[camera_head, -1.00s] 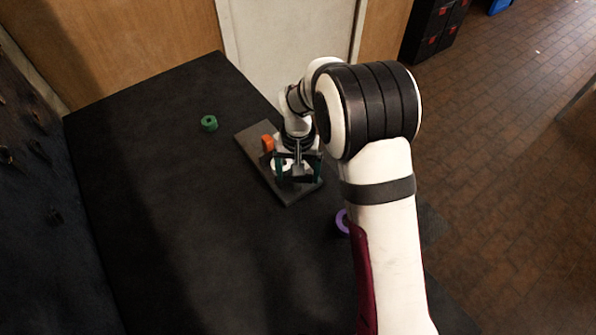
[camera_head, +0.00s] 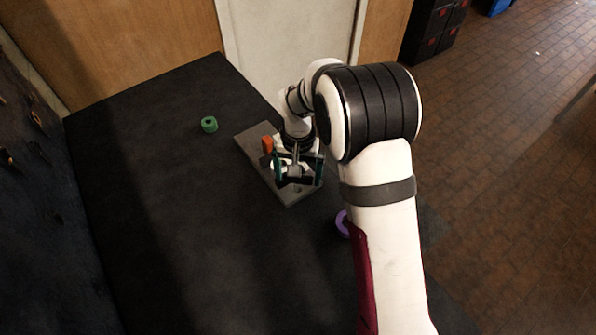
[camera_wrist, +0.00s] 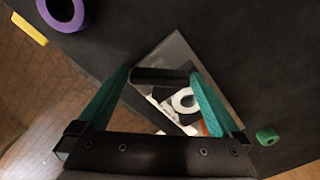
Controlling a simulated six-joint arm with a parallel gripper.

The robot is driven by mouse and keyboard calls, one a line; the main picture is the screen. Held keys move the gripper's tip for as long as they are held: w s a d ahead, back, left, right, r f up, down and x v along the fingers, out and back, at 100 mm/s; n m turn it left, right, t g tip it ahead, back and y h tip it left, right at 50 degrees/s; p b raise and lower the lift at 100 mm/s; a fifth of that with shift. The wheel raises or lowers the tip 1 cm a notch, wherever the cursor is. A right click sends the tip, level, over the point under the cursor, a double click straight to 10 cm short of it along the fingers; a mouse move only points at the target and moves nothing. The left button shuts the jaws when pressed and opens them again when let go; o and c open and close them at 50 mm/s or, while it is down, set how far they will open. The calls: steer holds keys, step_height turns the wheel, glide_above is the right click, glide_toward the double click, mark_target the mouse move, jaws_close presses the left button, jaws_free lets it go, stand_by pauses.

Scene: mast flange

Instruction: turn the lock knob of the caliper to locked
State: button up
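A grey plate (camera_head: 250,137) lies on the black table and also shows in the wrist view (camera_wrist: 180,48). On it are an orange block (camera_head: 267,144) and a white ring-shaped part (camera_wrist: 184,100) with black around it. I cannot tell which part is the caliper's lock knob. My gripper (camera_head: 297,178) is over the plate's near part, its two teal fingers well apart. It also shows in the wrist view (camera_wrist: 160,77). A dark bar spans between the fingertips there. I cannot tell whether it belongs to the gripper or the caliper, or whether the fingers press on it.
A green ring-like piece (camera_head: 209,124) lies on the table left of the plate. A purple ring (camera_head: 342,222) lies near the right table edge, partly behind my arm. A yellow piece (camera_wrist: 29,29) shows in the wrist view. The table's left and front areas are clear.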

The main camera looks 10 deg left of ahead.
step_height(320, 180, up, 16)
stand_by(0.3)
steer(key=shift+f, duration=0.1)
steer(key=s+d+r+m, duration=0.2)
steer(key=s+d+r, duration=0.1)
steer(key=s+d, duration=0.3)
steer(key=s+d+f+m+y, duration=0.1)
steer(key=s+d, duration=0.3)
steer(key=s, duration=0.6)
steer(key=s+d+f+m, duration=0.1)
steer(key=s+d+m, duration=0.1)
steer(key=s, duration=0.9)
steer(key=shift+d+f+y, duration=0.35)
steer(key=shift+d+y, duration=0.05)
steer(key=shift+d, duration=0.5)
